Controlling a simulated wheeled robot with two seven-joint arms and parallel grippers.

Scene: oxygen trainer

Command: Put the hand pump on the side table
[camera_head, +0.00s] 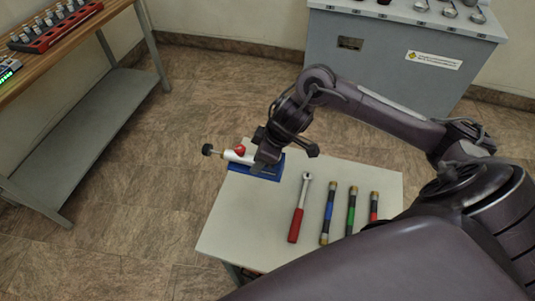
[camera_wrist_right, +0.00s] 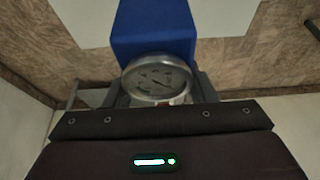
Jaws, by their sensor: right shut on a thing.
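The hand pump has a blue base (camera_head: 256,170), a white cylinder, a red knob and a black end knob. It is at the far left corner of the small pale-topped side table (camera_head: 250,225), its black end sticking out past the edge. I cannot tell whether the base touches the top. My right gripper (camera_head: 268,156) is shut on the pump from above. In the right wrist view, the pump's blue base (camera_wrist_right: 155,30) and its round gauge (camera_wrist_right: 153,82) show between the fingers (camera_wrist_right: 160,92). My left gripper is out of view.
A red-handled torque wrench (camera_head: 299,210) and banded rods in blue (camera_head: 328,212), green (camera_head: 351,210) and red (camera_head: 374,207) lie on the side table. A grey cabinet (camera_head: 390,50) stands behind. A wooden workbench (camera_head: 75,50) is at left. Open floor lies between.

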